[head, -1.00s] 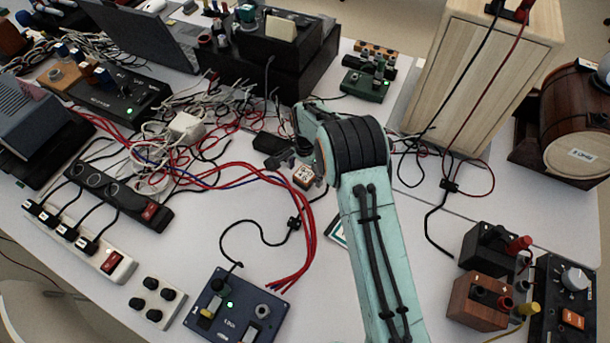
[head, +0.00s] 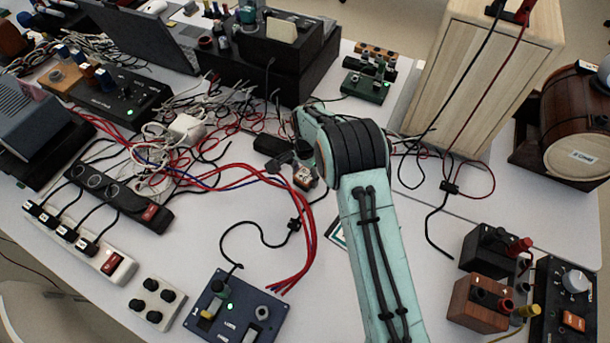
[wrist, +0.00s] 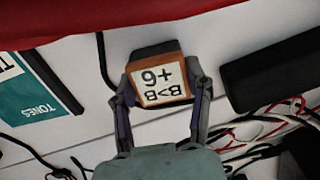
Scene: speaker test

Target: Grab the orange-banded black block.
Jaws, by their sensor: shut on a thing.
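The orange-banded black block (wrist: 160,79) is in the middle of the wrist view. It has a dark top and an orange-edged face with a white label with black print. My gripper (wrist: 160,92) has one finger against each side of it and is shut on it. In the head view the block (head: 304,177) shows small at the end of my arm, partly covered by my gripper (head: 291,166). I cannot tell from these views whether it touches the table.
Red and blue cables (head: 255,173) run close left of the block. A teal and white card (wrist: 42,100) lies nearby. A black bar (wrist: 275,72) and white cables are on the other side. The wooden speaker box (head: 475,75) stands right of my arm.

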